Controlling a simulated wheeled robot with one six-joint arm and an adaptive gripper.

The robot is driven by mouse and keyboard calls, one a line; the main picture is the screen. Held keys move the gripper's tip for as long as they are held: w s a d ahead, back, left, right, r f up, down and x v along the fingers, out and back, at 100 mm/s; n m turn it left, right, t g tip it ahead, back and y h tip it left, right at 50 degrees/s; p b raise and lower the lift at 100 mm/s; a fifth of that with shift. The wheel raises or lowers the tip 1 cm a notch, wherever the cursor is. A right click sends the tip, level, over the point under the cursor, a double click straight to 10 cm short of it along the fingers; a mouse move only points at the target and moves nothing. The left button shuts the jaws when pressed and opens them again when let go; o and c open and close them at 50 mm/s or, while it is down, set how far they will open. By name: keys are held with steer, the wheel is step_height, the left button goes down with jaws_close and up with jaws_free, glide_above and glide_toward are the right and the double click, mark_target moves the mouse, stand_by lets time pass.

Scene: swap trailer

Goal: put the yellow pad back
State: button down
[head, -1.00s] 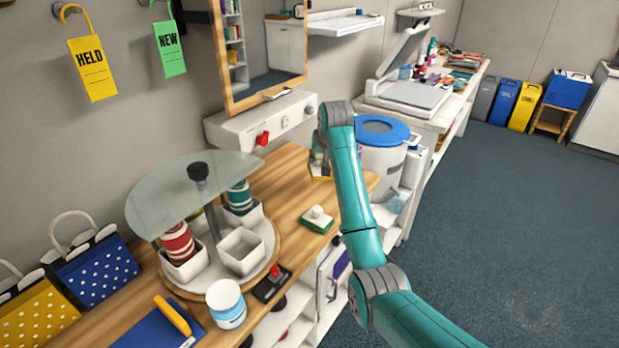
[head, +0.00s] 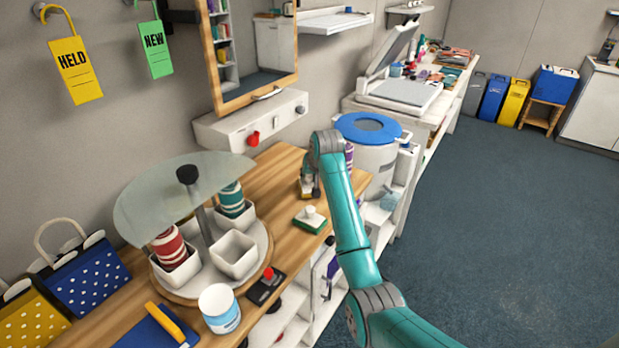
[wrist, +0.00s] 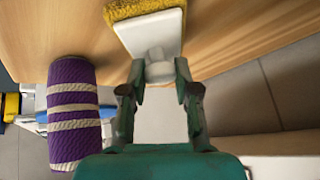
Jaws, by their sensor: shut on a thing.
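The yellow pad (wrist: 146,10) has a white back with a round white knob. In the wrist view, the two fingers of my gripper (wrist: 160,88) are closed around the knob. In the head view, the yellow pad (head: 306,194) shows small below my gripper (head: 309,178), over the back right part of the wooden counter (head: 277,208). It is low, at or just above the wood; I cannot tell whether it touches. A similar green pad (head: 310,225) with a white knob lies near the counter's front edge, in front of my gripper.
A purple striped roll (wrist: 72,115) is left of my gripper in the wrist view. A white bin with a blue lid (head: 345,125) stands beyond the counter's right end. A carousel with a glass top (head: 150,200) and white cups stands left. A wall box with a red knob (head: 225,132) is behind.

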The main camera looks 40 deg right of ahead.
steer(key=shift+f, duration=0.3)
steer(key=shift+f, duration=0.15)
steer(key=c, duration=0.8)
jaws_free()
steer(key=shift+c, duration=0.2)
steer(key=shift+r, duration=0.2)
steer(key=v, duration=1.2)
steer(key=shift+w, duration=0.1)
